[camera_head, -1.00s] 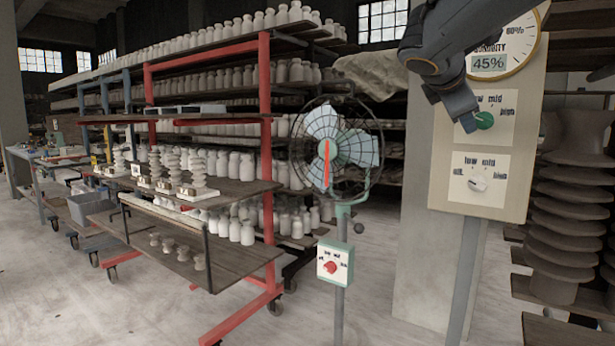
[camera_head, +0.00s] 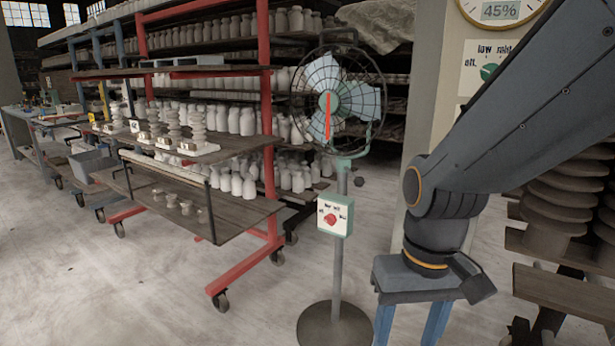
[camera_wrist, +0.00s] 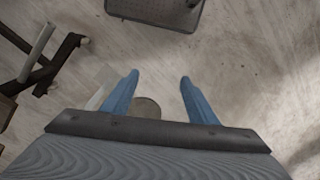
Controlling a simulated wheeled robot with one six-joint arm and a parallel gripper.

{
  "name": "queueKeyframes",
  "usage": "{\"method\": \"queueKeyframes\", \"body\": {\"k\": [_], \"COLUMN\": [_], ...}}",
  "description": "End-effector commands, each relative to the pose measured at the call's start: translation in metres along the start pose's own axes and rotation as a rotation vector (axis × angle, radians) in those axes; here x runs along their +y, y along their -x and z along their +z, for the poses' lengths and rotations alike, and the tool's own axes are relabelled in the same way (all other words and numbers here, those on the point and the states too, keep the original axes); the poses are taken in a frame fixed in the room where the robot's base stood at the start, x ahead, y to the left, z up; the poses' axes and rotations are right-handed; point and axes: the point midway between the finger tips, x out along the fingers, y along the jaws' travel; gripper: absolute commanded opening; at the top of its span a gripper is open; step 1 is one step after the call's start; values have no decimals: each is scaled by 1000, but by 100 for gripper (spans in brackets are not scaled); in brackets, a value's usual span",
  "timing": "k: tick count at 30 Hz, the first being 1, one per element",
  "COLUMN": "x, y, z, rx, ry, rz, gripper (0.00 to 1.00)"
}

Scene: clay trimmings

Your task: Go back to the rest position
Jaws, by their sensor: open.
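My gripper (camera_head: 411,335) hangs at the lower right of the head view, its two blue fingers pointing down and spread apart. It is open and holds nothing. My dark grey arm comes down from the upper right and covers part of the control board (camera_head: 469,48). The board's green knob (camera_head: 489,71) shows just left of the arm. Its lower dial is hidden.
A standing fan (camera_head: 340,103) with a red-knob box (camera_head: 331,219) and round base (camera_head: 334,328) stands left of my gripper. A red-framed rack (camera_head: 267,130) of pottery is farther left. Stacked discs (camera_head: 560,195) stand right. Open floor (camera_head: 130,290) lies at front left.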

Motion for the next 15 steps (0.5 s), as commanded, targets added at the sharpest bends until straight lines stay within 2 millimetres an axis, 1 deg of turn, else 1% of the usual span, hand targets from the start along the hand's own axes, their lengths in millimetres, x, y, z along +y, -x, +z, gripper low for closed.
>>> {"method": "queueKeyframes", "body": {"k": [1, 8, 15], "x": [3, 15, 31], "y": [12, 32, 58], "z": [0, 1, 6], "rx": [2, 2, -1], "ry": [-5, -30, -67], "rz": [4, 16, 29], "gripper": [53, 53, 53]}}
